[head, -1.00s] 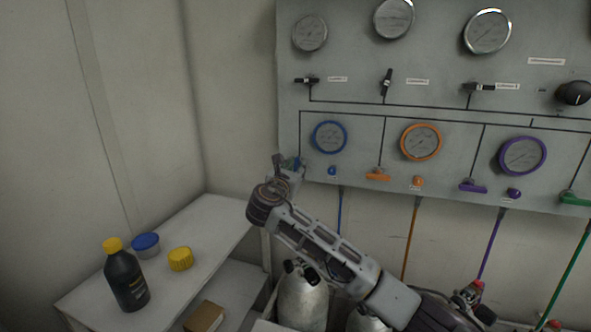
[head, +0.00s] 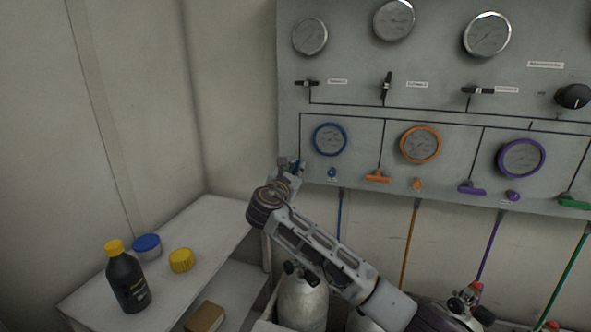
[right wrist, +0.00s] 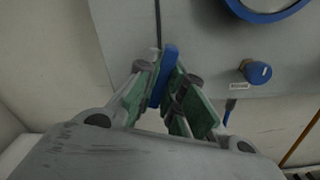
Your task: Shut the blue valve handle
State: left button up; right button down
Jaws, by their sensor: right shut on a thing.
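The blue valve handle (right wrist: 164,72) stands upright on the panel between the fingers of my right gripper (right wrist: 158,90) in the right wrist view. The gripper is shut on it. In the head view my right gripper (head: 287,172) reaches the panel's lower left corner and hides most of the handle. A dark pipe line runs up from the handle. The blue-rimmed gauge (head: 330,139) is up and to the right of it, and a blue knob (right wrist: 256,71) is to its right. My left gripper is not in view.
The grey panel (head: 350,190) carries more gauges, an orange handle (head: 377,176) and a purple handle (head: 472,188) to the right. A white shelf (head: 205,222) at left holds a dark bottle (head: 127,281) and blue and yellow caps. Gas cylinders (head: 302,303) stand below.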

jog(key=m, duration=0.3)
jog(key=shift+p, duration=0.4)
jog(key=shift+a+m, duration=0.1)
jog(key=shift+m, duration=0.9)
jog(key=m, duration=0.2)
jog(key=shift+m, duration=0.3)
jog(key=m, duration=0.2)
jog(key=shift+m, duration=0.3)
pick_arm(q)
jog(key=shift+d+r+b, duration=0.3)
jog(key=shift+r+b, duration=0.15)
jog(key=shift+b, duration=0.25)
pick_arm(e)
jog(key=shift+m, duration=2)
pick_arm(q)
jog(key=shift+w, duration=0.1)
pick_arm(e)
jog(key=c, duration=1.5)
grip_release()
jog(key=shift+r, duration=0.15)
jog(key=shift+s, duration=0.1)
